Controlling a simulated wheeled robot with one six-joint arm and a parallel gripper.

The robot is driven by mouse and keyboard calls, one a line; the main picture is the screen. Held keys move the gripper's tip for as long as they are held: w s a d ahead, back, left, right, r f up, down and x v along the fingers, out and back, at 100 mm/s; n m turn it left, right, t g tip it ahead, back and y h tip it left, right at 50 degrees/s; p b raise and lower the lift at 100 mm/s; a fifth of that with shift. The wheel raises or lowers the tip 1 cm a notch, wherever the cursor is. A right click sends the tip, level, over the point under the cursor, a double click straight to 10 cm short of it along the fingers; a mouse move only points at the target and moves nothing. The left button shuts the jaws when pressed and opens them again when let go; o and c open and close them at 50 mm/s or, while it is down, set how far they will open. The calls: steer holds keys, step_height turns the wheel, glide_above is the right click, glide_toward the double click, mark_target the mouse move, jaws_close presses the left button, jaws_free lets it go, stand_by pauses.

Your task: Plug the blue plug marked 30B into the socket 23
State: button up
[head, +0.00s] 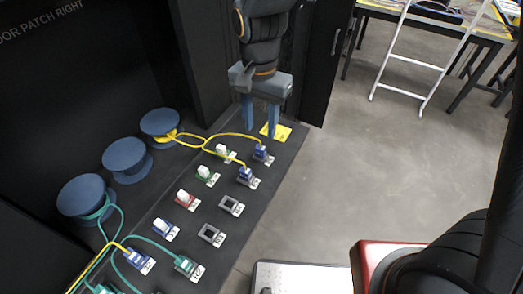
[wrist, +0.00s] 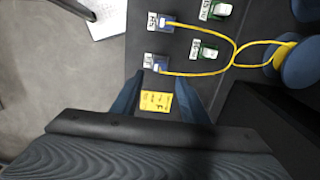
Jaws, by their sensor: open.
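Several blue plugs sit in the panel, and I cannot read which is marked 30B. Two are on a yellow cord (head: 236,136): a far blue plug (head: 262,152) and a nearer blue plug (head: 246,173). In the wrist view they are the lower blue plug (wrist: 162,63) and the upper blue plug (wrist: 167,22). Two grey sockets stand empty, one (head: 231,204) above the other (head: 211,234); I cannot tell which is 23. My gripper (head: 260,127) points down with fingers apart and nothing between them, above the panel's far end. Its fingers also show in the wrist view (wrist: 157,92).
A yellow label (head: 280,131) lies at the panel's far end under my gripper. Blue spools (head: 124,160) stand along the left. Dark cabinet walls enclose the left and back; open floor lies right.

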mark_target(261, 147)
steer(key=shift+f, duration=0.15)
step_height(261, 147, down, 9)
steer(key=b, duration=0.6)
steer(key=shift+p, duration=0.6)
stand_by(1.2)
steer(key=shift+c, duration=0.5)
jaws_close()
steer(key=shift+r, duration=0.25)
steer(key=shift+r+p, duration=2.6)
steer(key=shift+r, duration=0.3)
